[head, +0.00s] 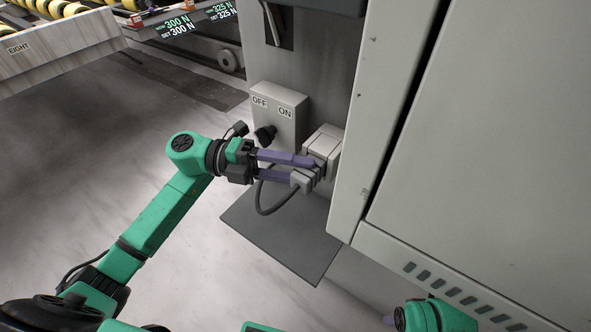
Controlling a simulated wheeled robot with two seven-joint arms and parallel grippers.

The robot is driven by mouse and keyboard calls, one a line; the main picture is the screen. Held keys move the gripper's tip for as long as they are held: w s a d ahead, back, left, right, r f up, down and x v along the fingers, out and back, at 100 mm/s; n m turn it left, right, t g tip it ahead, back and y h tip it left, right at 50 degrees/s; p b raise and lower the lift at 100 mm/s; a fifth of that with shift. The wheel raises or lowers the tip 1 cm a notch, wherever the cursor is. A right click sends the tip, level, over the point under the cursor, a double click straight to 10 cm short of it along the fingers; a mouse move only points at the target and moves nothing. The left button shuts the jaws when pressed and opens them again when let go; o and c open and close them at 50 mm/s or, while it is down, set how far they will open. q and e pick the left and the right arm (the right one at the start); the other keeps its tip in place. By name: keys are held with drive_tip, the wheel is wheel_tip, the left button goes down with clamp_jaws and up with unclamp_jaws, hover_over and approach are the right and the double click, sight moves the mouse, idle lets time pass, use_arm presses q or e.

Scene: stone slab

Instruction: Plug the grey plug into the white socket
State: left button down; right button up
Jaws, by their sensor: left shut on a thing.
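The white socket (327,142) is a pale box on the grey panel, left of the big cabinet. The grey plug (302,181), with a dark looped cable, is at the socket's lower front. My left gripper (303,169) is shut on the plug, with its two purple fingers reaching in from the left. The plug looks very close to the socket or against it. The fingers partly hide the plug and the socket face, so I cannot tell whether it is inserted.
A switch box (278,105) marked OFF and ON, with a dark knob (265,135), is just above my left gripper. A big pale cabinet (480,150) fills the right side. A dark mat (275,240) lies below. The stone floor (80,150) at left is open.

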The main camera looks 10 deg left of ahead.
use_arm(q)
drive_tip(key=shift+c, duration=1.7)
unclamp_jaws()
drive_tip(key=s+a, duration=0.3)
drive_tip(key=s, duration=0.6)
drive_tip(key=shift+a, duration=0.35)
drive_tip(key=shift+s, duration=0.1)
